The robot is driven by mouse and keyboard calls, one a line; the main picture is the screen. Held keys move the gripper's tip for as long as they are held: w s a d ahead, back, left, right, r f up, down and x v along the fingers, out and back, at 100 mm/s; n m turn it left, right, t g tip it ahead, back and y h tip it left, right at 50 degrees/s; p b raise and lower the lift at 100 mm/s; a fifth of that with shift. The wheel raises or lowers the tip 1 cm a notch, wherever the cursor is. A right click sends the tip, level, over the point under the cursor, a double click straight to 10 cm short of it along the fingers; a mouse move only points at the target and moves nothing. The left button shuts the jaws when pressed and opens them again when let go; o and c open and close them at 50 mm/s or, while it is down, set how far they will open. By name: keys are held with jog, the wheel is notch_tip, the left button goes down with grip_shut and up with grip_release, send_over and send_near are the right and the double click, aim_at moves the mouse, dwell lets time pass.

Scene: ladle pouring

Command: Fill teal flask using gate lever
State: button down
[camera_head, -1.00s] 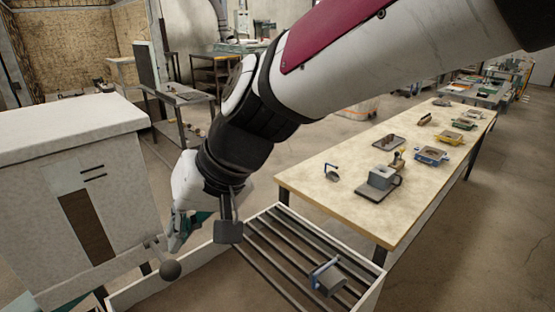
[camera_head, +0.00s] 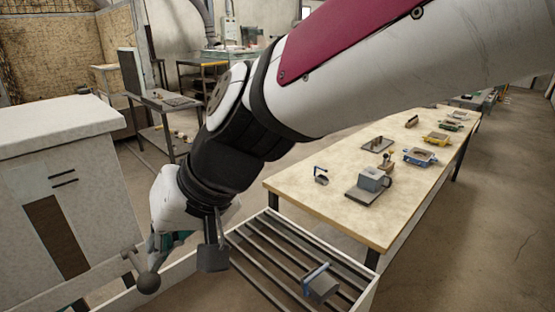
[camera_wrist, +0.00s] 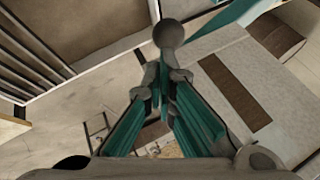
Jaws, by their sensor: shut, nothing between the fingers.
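The gate lever is a grey rod with a ball knob (camera_head: 149,283), sticking out from the front of a white cabinet (camera_head: 55,190) at the left in the head view. My gripper (camera_head: 160,245) hangs just above the knob, partly hidden by my wrist. In the wrist view my gripper's teal-padded fingers (camera_wrist: 166,80) are shut and empty, and the knob (camera_wrist: 168,33) shows just beyond their tips. I cannot tell whether they touch. A teal edge (camera_wrist: 232,18) shows at the top of the wrist view; I cannot tell whether it is the teal flask.
A white-framed rack with dark bars (camera_head: 280,255) lies right of the lever, with a small grey, blue-handled piece (camera_head: 320,283) on it. A pale workbench (camera_head: 340,215) with several moulds stands beyond. Open floor lies at the far right.

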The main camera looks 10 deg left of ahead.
jog(key=shift+s+d+f+b, duration=0.15)
jog(key=shift+f+b, duration=0.2)
jog(key=shift+b, duration=0.6)
jog(key=shift+s+d+f+t+y+b, duration=0.25)
jog(key=shift+f+b, duration=0.35)
jog(key=shift+b, duration=0.8)
jog(key=shift+d+f+t+y+b, duration=0.15)
jog(key=shift+f+y+b, duration=0.35)
jog(key=shift+b, duration=0.9)
jog(key=shift+s+d+f+t+y+b, duration=0.1)
jog(key=shift+s+f+t+y+b, duration=0.1)
jog(key=shift+f+b, duration=0.9)
jog(key=shift+r+b, duration=0.2)
jog(key=shift+b, duration=0.3)
jog(key=shift+r, duration=0.1)
dwell(1.3)
